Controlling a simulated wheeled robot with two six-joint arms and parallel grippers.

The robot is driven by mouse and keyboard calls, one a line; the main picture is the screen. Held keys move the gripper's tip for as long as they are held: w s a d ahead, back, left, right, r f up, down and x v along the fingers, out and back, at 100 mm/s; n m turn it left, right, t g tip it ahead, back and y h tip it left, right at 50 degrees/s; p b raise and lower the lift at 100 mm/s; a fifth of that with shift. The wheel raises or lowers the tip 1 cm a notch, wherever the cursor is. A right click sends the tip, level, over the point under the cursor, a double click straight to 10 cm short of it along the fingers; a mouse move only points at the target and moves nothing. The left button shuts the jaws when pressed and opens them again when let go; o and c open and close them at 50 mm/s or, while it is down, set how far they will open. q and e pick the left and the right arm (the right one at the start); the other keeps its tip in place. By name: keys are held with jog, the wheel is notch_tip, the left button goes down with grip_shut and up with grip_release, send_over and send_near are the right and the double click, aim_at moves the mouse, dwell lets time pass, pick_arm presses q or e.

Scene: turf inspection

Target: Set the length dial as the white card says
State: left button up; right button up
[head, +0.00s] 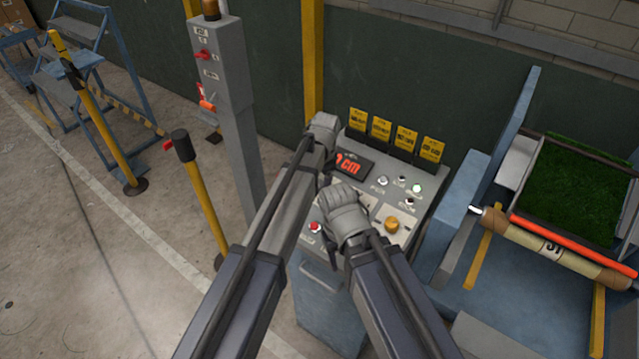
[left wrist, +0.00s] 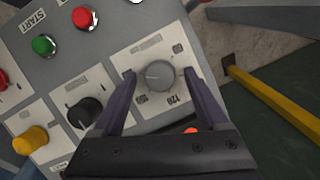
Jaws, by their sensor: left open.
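The length dial (left wrist: 158,75) is a round grey knob on a white plate with printed numbers, one reading 120, upside down in the left wrist view. My left gripper (left wrist: 158,82) is open, its two dark fingers on either side of the dial. I cannot tell whether they touch it. In the head view the dial is hidden behind my arms on the control panel (head: 425,210). The red-lettered display (head: 348,165) shows "cm"; its number is partly covered by my arm. I cannot pick out a white card. My right arm reaches over the panel; its fingers do not show.
A black knob (left wrist: 85,112) and a yellow knob (left wrist: 30,140) sit beside the dial; red (left wrist: 84,17) and green (left wrist: 44,45) buttons are close by. Yellow cards (head: 406,138) stand along the panel's back. A turf machine (head: 530,260) stands right.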

pick_arm(q)
grip_shut()
dwell(0.4)
